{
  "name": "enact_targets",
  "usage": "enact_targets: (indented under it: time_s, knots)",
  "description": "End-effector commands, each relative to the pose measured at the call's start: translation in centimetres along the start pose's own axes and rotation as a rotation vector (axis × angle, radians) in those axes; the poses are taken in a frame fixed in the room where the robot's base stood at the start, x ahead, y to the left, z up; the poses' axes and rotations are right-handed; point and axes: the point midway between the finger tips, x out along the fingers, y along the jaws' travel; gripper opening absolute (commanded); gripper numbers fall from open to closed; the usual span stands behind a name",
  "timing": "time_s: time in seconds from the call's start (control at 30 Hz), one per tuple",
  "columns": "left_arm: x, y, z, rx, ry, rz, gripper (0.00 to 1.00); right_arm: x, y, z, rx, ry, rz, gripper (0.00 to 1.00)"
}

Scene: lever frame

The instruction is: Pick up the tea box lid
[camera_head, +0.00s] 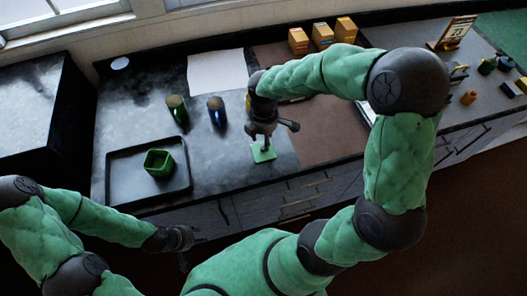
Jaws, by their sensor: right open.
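A small flat green square, seemingly the tea box lid (265,153), lies on the dark counter near its front edge. My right gripper (263,145) is open and points down right over it, with the fingertips at or just above the lid; I cannot tell whether they touch. An open green box (158,163), seemingly the tea box, stands in a black tray (120,191) to the left. My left gripper (184,253) hangs low in front of the counter, away from both; its fingers are too dark to tell their state.
Yellow-brown boxes (322,36) line the back. A small sign (452,33) and several small objects are at the right.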

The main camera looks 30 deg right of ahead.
Motion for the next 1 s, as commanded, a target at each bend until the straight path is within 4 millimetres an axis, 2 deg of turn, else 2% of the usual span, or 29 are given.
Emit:
enact_targets:
  time_s: [0.17, 0.5, 0.77, 0.93, 1.0]
  knots:
    - [0.2, -0.1, 0.0, 0.0, 0.0, 0.0, 0.4, 0.8, 0.0, 0.0, 0.0, -0.001, -0.001, 0.47]
    - [1.7, -0.6, -0.1, 0.0, 0.0, 0.0, 0.4, 5.2, 0.0, 0.0, 0.0, -0.001, -0.002, 0.47]
    - [1.6, -0.6, -0.1, 0.0, 0.0, 0.0, 0.4, 5.4, 0.1, 0.0, 0.0, 0.001, 0.001, 0.47]
    - [1.6, -0.6, -0.1, 0.0, 0.0, 0.0, 0.4, 5.4, 0.1, 0.0, 0.0, 0.0, 0.001, 0.02]
    - [1.6, -0.6, -0.1, 0.0, 0.0, 0.0, 0.4, 5.4, 0.1, -0.1, 0.0, 0.0, 0.001, 0.0]
